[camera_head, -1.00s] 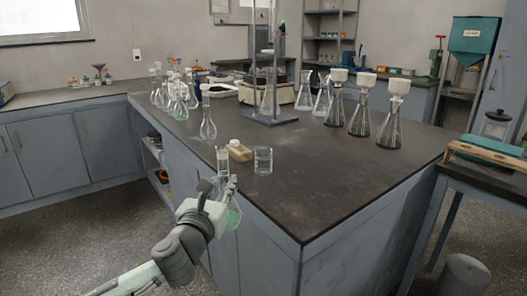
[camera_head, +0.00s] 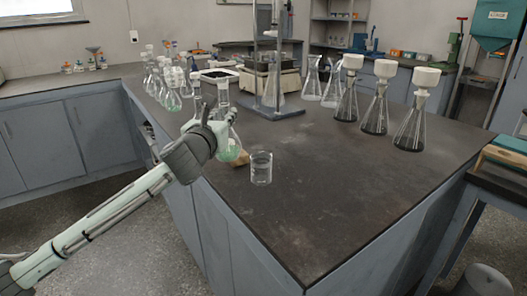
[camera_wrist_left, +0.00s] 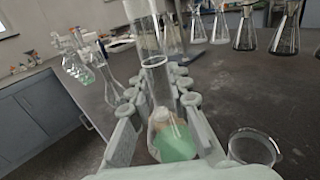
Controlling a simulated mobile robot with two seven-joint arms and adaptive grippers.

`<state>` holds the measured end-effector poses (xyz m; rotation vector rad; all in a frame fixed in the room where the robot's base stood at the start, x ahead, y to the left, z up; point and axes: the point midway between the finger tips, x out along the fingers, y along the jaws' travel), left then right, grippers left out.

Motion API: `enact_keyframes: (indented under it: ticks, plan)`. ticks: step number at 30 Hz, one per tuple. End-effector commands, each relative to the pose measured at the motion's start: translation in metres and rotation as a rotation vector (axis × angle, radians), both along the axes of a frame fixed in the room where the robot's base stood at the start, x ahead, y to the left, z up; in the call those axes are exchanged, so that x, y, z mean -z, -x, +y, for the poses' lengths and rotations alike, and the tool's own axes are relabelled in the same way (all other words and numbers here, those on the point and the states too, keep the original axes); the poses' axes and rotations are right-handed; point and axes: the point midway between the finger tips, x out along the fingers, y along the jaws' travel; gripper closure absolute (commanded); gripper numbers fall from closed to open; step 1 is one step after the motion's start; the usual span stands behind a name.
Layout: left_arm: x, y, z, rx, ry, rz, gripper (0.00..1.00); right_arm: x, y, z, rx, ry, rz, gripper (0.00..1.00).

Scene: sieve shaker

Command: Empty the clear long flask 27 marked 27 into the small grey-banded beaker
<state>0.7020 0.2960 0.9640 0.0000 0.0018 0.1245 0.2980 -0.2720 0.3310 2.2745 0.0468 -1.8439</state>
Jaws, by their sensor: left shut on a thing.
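My left gripper (camera_head: 223,122) is shut on a clear long-necked flask (camera_head: 231,150) with pale green liquid in its round bottom. The flask is roughly upright, its neck rising above the fingers, over the table's left edge. In the left wrist view the flask (camera_wrist_left: 174,140) is between the fingers. No number on it is legible. A small clear beaker (camera_head: 261,168) stands upright on the table, right of the held flask and apart from it. It also shows in the left wrist view (camera_wrist_left: 252,150). I cannot make out a grey band on it. My right gripper is not in view.
Several flasks stand at the table's back left. A stand (camera_head: 277,112) is behind, and conical flasks with white tops (camera_head: 378,105) stand at right. The table's front middle is clear.

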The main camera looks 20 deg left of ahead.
Motion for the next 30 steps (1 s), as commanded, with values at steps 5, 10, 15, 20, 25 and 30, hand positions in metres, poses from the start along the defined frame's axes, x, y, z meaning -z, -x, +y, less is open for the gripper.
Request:
enact_keyframes:
  ticks: [5, 10, 15, 20, 25, 30]
  plan:
    - [-0.001, 0.000, 0.000, 0.000, 0.000, -0.002, 1.00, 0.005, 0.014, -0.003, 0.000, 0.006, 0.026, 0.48]
    - [-0.001, 0.000, 0.000, -0.003, -0.009, -0.003, 1.00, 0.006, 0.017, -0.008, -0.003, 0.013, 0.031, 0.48]
    - [-0.002, 0.000, -0.001, -0.004, -0.054, -0.009, 1.00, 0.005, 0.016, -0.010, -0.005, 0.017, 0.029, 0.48]
    - [-0.003, 0.000, -0.001, -0.006, -0.126, -0.018, 1.00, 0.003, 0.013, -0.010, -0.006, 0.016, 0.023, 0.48]
    - [-0.003, 0.001, -0.002, -0.006, -0.211, -0.031, 1.00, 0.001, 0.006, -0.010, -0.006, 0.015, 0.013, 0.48]
    - [-0.003, 0.001, -0.003, -0.006, -0.296, -0.043, 1.00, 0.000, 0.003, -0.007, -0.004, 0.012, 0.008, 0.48]
